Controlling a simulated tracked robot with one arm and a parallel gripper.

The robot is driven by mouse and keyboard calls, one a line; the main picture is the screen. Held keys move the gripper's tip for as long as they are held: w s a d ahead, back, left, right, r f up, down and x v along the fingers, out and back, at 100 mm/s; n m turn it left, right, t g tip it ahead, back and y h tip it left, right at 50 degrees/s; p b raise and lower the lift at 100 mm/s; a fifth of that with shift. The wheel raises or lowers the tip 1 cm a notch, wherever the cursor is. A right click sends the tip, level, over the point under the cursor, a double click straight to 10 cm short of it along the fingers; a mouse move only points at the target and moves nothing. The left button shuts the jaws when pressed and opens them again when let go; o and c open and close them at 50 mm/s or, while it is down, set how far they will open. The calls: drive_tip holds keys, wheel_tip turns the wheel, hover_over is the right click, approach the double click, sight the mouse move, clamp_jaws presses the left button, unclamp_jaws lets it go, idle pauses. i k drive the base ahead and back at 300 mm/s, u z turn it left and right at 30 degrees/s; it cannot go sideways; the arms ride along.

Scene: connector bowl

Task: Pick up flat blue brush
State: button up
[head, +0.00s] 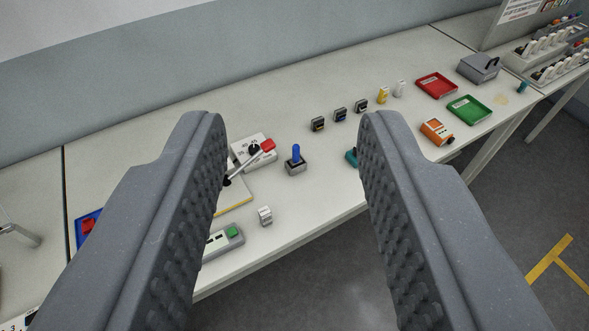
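My gripper (291,130) is open and empty, with its two dark ribbed fingers wide apart above and in front of the table. I cannot make out a flat blue brush for certain. A blue upright peg or handle (296,155) stands on a small grey base between the fingers, apart from both. A teal object (351,157) shows beside the right finger, which hides most of it. A blue tray (80,233) with a red thing in it lies at the far left, partly behind the left finger.
The long white table (300,105) runs along the wall. A lever device (255,152), a box with a green button (225,240), an orange device (437,131), red tray (437,85), green tray (470,109) and grey box (479,69) stand on it. Open floor lies in front.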

sight(296, 161)
drive_tip(key=u, duration=0.35)
drive_tip(key=i, duration=1.3)
drive_tip(key=z, duration=0.55)
